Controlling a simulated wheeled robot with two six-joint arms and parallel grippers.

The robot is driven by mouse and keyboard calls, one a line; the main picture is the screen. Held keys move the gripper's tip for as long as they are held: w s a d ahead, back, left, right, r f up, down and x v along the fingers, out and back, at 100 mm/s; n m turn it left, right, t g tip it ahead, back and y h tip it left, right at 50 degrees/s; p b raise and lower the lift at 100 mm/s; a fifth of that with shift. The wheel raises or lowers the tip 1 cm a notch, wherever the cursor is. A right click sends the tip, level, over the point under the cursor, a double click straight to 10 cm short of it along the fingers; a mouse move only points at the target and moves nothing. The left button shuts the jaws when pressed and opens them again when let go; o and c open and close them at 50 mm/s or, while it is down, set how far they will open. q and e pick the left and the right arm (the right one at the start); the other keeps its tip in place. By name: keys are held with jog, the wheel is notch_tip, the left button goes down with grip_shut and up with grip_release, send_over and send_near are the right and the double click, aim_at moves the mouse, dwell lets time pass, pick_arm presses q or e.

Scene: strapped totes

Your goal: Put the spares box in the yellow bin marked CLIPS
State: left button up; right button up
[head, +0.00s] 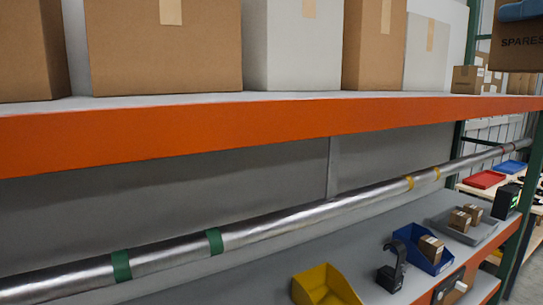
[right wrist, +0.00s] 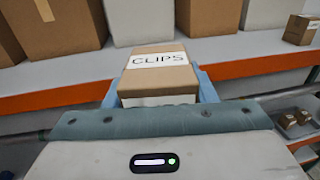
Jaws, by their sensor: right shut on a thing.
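A brown cardboard box (head: 518,48) printed SPARES is at the top right edge of the head view, partly cut off. My right gripper (head: 522,11) is shut on it from above, its blue part showing at the box's top. In the right wrist view the held box (right wrist: 158,72) sits between the blue fingers and bears a white label reading CLIPS. A yellow bin (head: 322,286) stands on the lower grey shelf at the bottom of the head view, cut off below; no marking on it is readable. The box is well above and right of it in the picture. My left gripper is not in view.
An orange shelf beam (head: 200,128) carries large cartons (head: 165,50) above. A metal pipe (head: 290,222) with green and yellow bands runs below it. A blue bin (head: 423,250), a black hooked device (head: 392,268) and a grey tray (head: 470,233) with small boxes share the lower shelf.

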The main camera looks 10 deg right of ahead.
jog(key=s+d+m+h, duration=0.1)
jog(key=s+d+h, duration=0.15)
jog(key=d, duration=0.25)
jog(key=w+a+f+y, duration=0.3)
jog(key=w+f, duration=1)
jog(key=w+a+f+n+g+y, duration=0.1)
jog(key=w+a+f, duration=0.15)
jog(key=f, duration=0.65)
jog(key=w+a+f+n+y, duration=0.15)
jog(key=w+f, duration=0.25)
jog(key=f, duration=0.4)
jog(key=s+a+f+n+g+y, duration=0.1)
jog(key=s+a+f, duration=0.15)
jog(key=f, duration=0.75)
jog(key=s+a+f+n+y, duration=0.1)
jog(key=s+f, duration=0.2)
jog(key=f, duration=0.7)
jog(key=s+a+f+n+g+y, duration=0.1)
jog(key=s+f, duration=0.2)
jog(key=f, duration=0.8)
jog(key=a+m+t+h, duration=0.1)
jog(key=a+m+h, duration=0.1)
jog(key=a, duration=0.9)
jog(key=s+f+m+t+h+b, duration=0.2)
jog(key=s+f+m+h+b, duration=0.2)
jog(key=f+h, duration=0.4)
jog(key=shift+s+a+f+m+t, duration=0.3)
jog(key=shift+s+f+m, duration=0.1)
jog(key=shift+s+m, duration=0.25)
